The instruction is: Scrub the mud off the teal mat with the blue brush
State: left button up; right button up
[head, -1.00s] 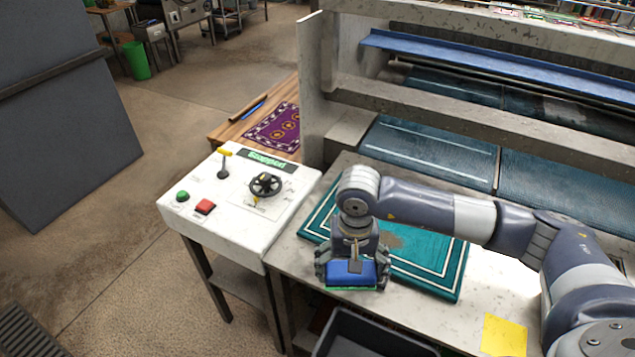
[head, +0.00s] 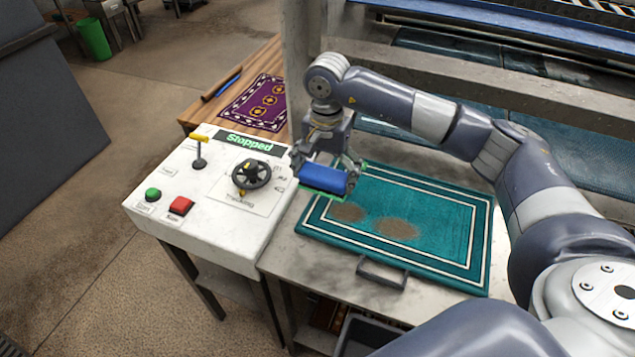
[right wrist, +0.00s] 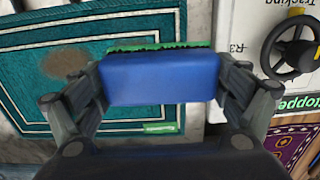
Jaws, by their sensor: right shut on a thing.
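The teal mat (head: 440,261) with white border lines lies flat on the grey table. Two brown mud patches show on it, one at the left (head: 348,212) and a larger one near the middle (head: 396,229). My right gripper (head: 325,183) is shut on the blue brush (head: 324,179), over the mat's back-left corner. The brush has green bristles on its lower side. In the right wrist view the brush (right wrist: 160,79) sits between both fingers, with the mat (right wrist: 25,95) and one mud patch (right wrist: 66,64) to the left. I cannot tell if the bristles touch the mat. My left gripper is not in view.
A white control panel (head: 225,220) with a black wheel (head: 252,174), levers and buttons stands left of the mat. Its display reads "Stopped". A purple rug (head: 256,103) lies on a wooden table behind it. A dark handle (head: 382,273) sits at the mat's front edge.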

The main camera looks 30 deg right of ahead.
notch_tip(320, 180, down, 2)
jog(key=shift+f+b, duration=0.25)
jog(key=shift+b, duration=0.55)
jog(key=shift+w+f, duration=0.2)
jog(key=shift+f, duration=0.1)
jog(key=shift+w+f+b, duration=0.15)
jog(key=shift+b, duration=0.15)
jog(key=shift+f+b, duration=0.5)
jog(key=shift+f, duration=0.45)
jog(key=shift+f+b, duration=0.45)
jog(key=shift+f, duration=0.85)
jog(key=shift+r, duration=0.1)
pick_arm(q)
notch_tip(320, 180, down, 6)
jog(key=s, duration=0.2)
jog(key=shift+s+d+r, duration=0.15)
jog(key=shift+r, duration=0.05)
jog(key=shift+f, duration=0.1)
